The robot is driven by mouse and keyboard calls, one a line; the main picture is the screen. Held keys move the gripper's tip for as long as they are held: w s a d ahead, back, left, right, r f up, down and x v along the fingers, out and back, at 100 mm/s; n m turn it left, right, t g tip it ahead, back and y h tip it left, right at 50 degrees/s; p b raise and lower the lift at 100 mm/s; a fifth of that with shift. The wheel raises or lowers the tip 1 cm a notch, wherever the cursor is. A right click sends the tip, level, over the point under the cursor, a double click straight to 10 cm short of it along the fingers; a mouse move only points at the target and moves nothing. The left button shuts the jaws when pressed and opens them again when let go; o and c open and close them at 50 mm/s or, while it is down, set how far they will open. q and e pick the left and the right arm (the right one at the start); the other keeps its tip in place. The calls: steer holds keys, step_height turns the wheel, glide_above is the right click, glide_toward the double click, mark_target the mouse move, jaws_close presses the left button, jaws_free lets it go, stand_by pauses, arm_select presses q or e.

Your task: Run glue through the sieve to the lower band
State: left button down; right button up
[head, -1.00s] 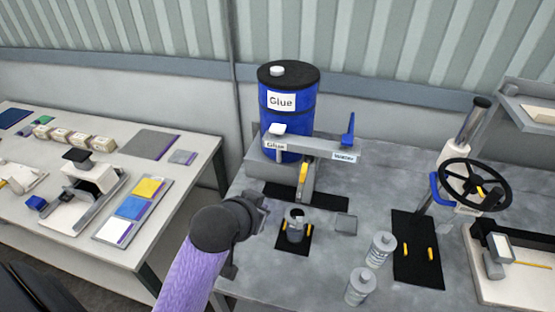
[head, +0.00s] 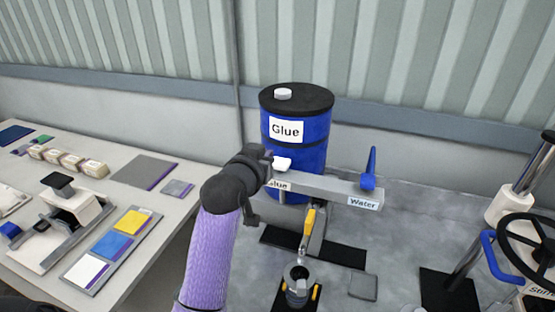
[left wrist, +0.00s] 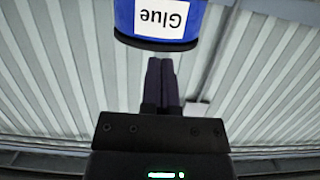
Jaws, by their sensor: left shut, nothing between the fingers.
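The blue drum (head: 291,150) labelled Glue stands at the back of the grey bench; it also shows upside down in the left wrist view (left wrist: 165,18). In front of it is a grey bar (head: 325,188) with Glue and Water labels. A white lever (head: 283,163) sits at the bar's Glue end and a blue lever (head: 369,168) at its Water end. A grey cup (head: 298,282) stands below the bar's spout. My left gripper (head: 268,176) is beside the white lever, its fingers shut and empty in the left wrist view (left wrist: 160,72). Contact with the lever cannot be told. My right gripper is not in view.
A second table (head: 150,165) on the left holds colour cards and several small blocks. A black handwheel (head: 530,243) stands at the right. A small grey square plate (head: 363,285) lies right of the cup. Bare bench lies right of the bar.

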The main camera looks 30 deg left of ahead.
arm_select(q)
glide_above(278, 166)
steer(key=shift+s+a+f+b, duration=0.1)
steer(key=shift+f+b, duration=0.25)
steer(key=shift+f, duration=0.6)
step_height(278, 166, down, 3)
steer(key=shift+r, duration=0.15)
steer(key=shift+f, duration=0.7)
steer(key=shift+f+b, duration=0.4)
steer(key=shift+f, duration=0.55)
stand_by(4.7)
